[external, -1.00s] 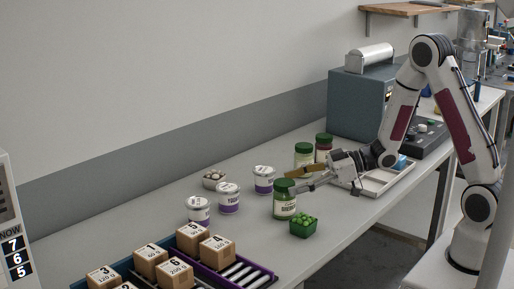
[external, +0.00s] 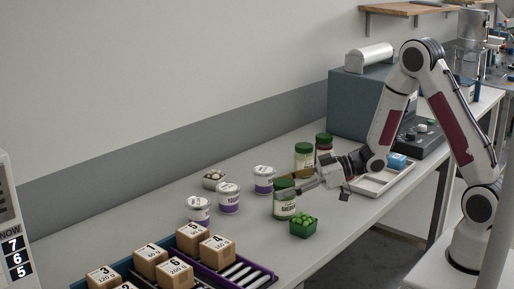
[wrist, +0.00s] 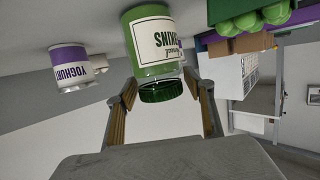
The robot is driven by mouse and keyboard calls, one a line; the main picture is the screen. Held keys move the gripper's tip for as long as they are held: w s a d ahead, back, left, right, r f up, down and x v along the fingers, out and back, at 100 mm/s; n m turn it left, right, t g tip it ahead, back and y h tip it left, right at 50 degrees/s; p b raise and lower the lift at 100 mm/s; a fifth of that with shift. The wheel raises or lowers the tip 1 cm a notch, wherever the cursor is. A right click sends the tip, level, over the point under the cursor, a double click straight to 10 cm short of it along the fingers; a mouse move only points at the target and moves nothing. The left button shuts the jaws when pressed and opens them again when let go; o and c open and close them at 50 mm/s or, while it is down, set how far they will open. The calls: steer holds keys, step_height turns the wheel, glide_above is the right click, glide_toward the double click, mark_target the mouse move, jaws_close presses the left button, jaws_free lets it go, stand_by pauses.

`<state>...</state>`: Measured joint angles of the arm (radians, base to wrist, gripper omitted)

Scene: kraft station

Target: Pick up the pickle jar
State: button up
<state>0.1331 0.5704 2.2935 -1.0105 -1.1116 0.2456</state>
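The pickle jar (external: 285,205) stands upright on the table, with a green lid and a pale label reading gherkins. In the wrist view the jar (wrist: 155,40) shows upside down, its lid between the finger ends. My gripper (external: 297,187) is at the jar's right side, at lid height. In the wrist view my gripper (wrist: 162,92) is open, one finger on each side of the lid with gaps. I see no contact with the jar.
A green punnet (external: 303,227) stands close in front of the jar. Yoghurt tubs (external: 229,199) stand to its left. Two more jars (external: 304,155) stand behind my gripper. A tray (external: 375,187) with a blue item lies right; numbered boxes (external: 175,273) sit front left.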

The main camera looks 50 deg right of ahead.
steer(key=c, duration=1.1)
steer(key=shift+r, duration=0.2)
steer(key=shift+r, duration=4.85)
